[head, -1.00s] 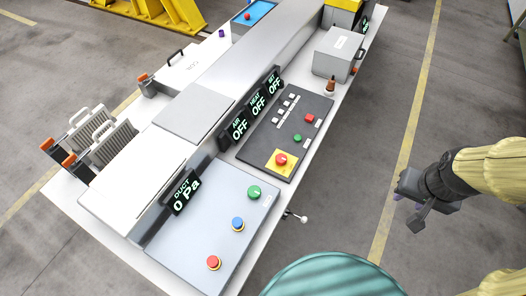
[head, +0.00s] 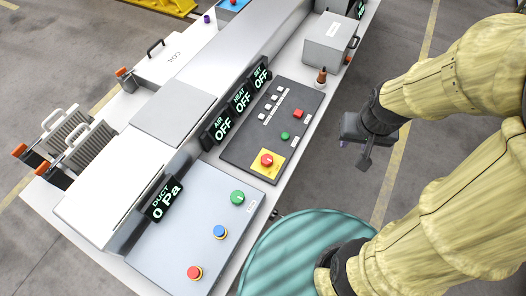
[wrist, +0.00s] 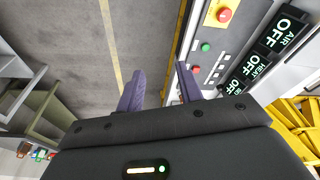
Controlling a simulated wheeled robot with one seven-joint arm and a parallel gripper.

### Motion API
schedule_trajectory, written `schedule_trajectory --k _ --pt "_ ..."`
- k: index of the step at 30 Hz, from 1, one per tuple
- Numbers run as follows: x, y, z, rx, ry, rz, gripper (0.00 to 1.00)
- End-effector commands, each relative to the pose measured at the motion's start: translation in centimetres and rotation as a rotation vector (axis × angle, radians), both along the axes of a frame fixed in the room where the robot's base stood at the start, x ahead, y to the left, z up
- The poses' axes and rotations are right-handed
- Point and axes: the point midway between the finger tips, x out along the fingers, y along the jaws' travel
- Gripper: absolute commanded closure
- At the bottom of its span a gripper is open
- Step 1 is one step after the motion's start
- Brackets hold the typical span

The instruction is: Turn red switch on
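Several red controls show on the console. A round red knob (head: 194,273) sits on the light grey duct panel near a blue knob (head: 219,232) and a green knob (head: 237,198). A red mushroom button (head: 267,160) stands on a yellow base on the black panel; it also shows in the wrist view (wrist: 224,15). A square red button (head: 298,113) is farther up that panel. Which one is the red switch, I cannot tell. My gripper (head: 355,150) is right of the console, above the floor and apart from the panels. Its purple fingers (wrist: 160,88) are spread, with nothing between them.
Displays read AIR OFF (head: 217,131), HEAT OFF, SET OFF and DUCT 0 Pa (head: 165,199). A brown-topped bottle-like item (head: 321,76) and a grey box (head: 330,40) stand beyond the black panel. The floor right of the console is clear around my gripper.

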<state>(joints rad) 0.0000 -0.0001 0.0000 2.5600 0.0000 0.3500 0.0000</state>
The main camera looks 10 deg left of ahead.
Motion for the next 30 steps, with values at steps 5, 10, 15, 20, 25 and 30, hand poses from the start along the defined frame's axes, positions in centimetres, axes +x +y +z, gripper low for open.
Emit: schedule_trajectory --k 5,10,15,20,25,30 --pt "0.0 0.0 0.0 0.0 0.0 0.0 0.64" --pt "0.4 0.3 -0.2 0.005 0.007 0.005 0.37" --pt "2.4 2.6 -1.4 0.029 0.053 0.033 0.37" --pt "5.4 6.6 -4.0 0.049 0.126 0.071 0.37" --pt "8.0 11.8 -7.6 0.039 0.191 0.123 0.37" --pt "9.7 17.4 -11.5 0.005 0.226 0.19 0.37"
